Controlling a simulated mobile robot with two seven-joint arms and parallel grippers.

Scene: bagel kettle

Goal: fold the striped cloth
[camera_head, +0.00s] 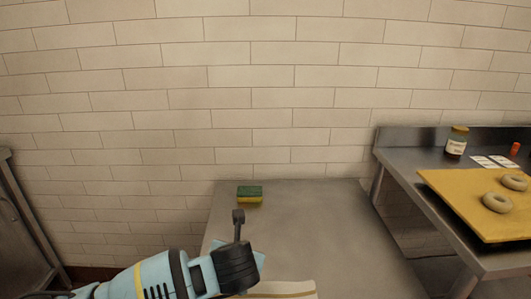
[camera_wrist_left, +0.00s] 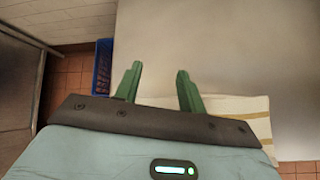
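The striped cloth (camera_head: 290,288) is cream with a tan stripe. It lies on the steel table (camera_head: 320,230) at the bottom edge of the head view, mostly cut off and partly hidden by my left arm. In the left wrist view, the cloth (camera_wrist_left: 245,108) lies behind and to the right of the fingers, partly covered by the gripper body. My left gripper (camera_head: 238,217) is above the table near the cloth's left end. In the left wrist view, its green fingers (camera_wrist_left: 158,70) are apart with nothing between them. My right gripper is not in view.
A green and yellow sponge (camera_head: 249,196) sits at the table's back left. A second counter at right holds a jar (camera_head: 456,142), cards (camera_head: 490,162) and a yellow board (camera_head: 450,195) with bagels (camera_head: 497,202). A blue crate (camera_wrist_left: 102,70) is beside the table.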

